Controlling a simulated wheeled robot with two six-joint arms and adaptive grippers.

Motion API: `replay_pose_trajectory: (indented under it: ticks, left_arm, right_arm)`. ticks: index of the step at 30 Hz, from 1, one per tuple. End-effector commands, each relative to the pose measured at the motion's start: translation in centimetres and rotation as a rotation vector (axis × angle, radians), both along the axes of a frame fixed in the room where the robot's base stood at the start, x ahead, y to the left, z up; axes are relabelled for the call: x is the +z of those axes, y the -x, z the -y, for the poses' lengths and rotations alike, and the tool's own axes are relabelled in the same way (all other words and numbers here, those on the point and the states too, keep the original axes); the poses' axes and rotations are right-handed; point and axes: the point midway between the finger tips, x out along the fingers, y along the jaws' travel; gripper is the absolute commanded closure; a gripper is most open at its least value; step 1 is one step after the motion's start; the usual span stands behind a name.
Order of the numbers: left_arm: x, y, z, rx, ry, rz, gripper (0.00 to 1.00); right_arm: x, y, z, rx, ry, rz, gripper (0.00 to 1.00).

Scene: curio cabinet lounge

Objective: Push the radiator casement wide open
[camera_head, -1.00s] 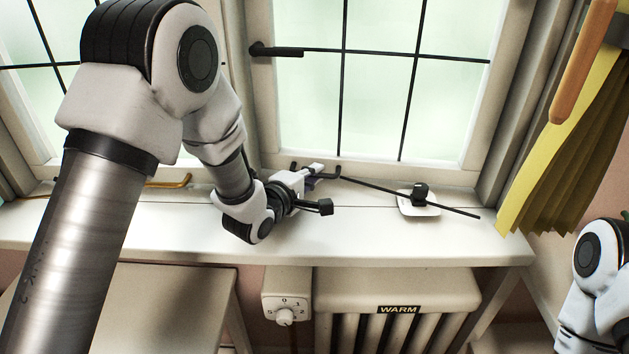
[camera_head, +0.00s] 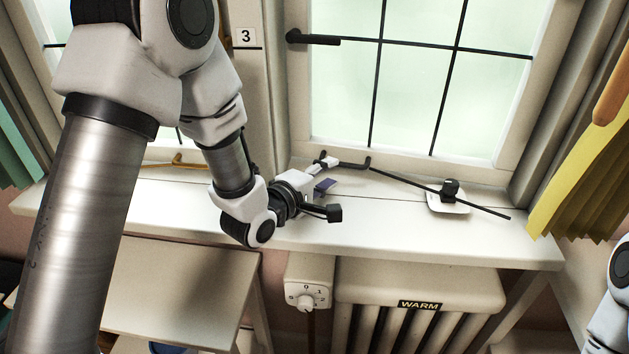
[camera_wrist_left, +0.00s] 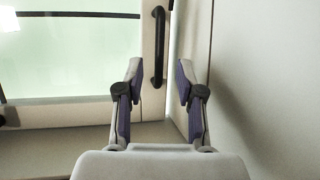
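The radiator casement (camera_head: 430,80), a pale-framed window with black glazing bars, stands above the radiator. How far it stands open is hard to tell. Its black lever handle (camera_head: 313,38) is on the left side. A black pull (camera_head: 350,163) sits low on the frame and shows in the left wrist view (camera_wrist_left: 158,45). A black stay bar (camera_head: 410,184) slants over the sill to the right, across a black peg on a white base (camera_head: 448,208). My left gripper (camera_head: 329,175) is open and empty, just left of the pull; its purple-padded fingers (camera_wrist_left: 160,75) straddle no object. My right gripper is out of view.
The white sill (camera_head: 400,232) runs below the window. The radiator (camera_head: 365,288), labelled WARM, and a dial (camera_head: 307,295) are beneath it. A yellow curtain (camera_head: 575,190) hangs at the right. A second casement with a brass stay (camera_head: 180,161) is at the left.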

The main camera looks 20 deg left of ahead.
Motion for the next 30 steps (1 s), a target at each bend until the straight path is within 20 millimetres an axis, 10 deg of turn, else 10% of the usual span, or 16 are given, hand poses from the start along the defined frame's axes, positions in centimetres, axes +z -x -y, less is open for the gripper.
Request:
replay_pose_trajectory:
  ticks: [6, 16, 19, 30]
  left_arm:
    - [0.8, 4.4, -1.1, 0.001, 0.002, -0.002, 0.63]
    - [1.0, 5.3, -1.3, 0.000, -0.001, 0.000, 0.63]
    - [1.5, 5.3, -1.3, 0.007, -0.001, 0.000, 0.95]
    - [13.8, 6.0, -3.0, 0.326, -0.046, 0.109, 1.00]
  right_arm:
    - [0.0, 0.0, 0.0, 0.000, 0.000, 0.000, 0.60]
    - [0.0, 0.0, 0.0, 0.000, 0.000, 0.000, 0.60]
    - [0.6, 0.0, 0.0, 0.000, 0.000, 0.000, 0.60]
    - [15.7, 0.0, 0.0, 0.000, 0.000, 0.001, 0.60]
